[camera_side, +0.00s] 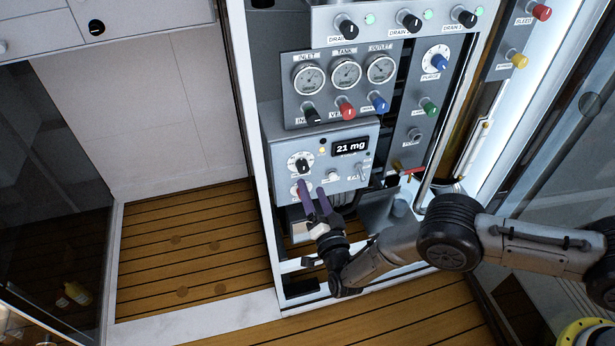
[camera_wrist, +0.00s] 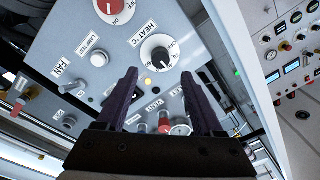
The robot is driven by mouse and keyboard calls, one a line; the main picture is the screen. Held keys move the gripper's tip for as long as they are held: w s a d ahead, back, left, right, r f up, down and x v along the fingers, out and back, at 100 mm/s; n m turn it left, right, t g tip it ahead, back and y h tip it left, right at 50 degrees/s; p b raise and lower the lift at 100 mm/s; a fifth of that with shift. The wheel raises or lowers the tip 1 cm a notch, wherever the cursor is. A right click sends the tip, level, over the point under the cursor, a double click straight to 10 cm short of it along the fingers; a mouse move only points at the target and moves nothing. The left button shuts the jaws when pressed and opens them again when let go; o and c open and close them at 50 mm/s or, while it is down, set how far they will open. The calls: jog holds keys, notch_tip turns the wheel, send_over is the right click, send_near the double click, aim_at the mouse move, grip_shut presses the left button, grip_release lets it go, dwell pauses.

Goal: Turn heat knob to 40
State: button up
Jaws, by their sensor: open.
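The heat knob (camera_wrist: 158,54) is a black knob on a white dial, labelled HEAT°C in the wrist view. It lies just beyond my fingertips, roughly centred between them. In the side view the heat knob (camera_side: 303,166) sits on the left part of the grey control box (camera_side: 342,182). My gripper (camera_side: 311,187) is open and empty, just below and in front of the knob, with purple fingers apart. In the wrist view my gripper (camera_wrist: 159,75) shows both fingers short of the dial. No contact shows. The knob's exact setting is too small to read.
A red on/off knob (camera_wrist: 112,8) is close to the heat knob. A lamp test button (camera_wrist: 98,58) and fan switch (camera_wrist: 68,87) are nearby. Gauges (camera_side: 345,73) and coloured valve knobs sit above the box.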

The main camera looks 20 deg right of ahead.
jog(key=s, duration=0.7)
jog(key=shift+f, duration=0.2)
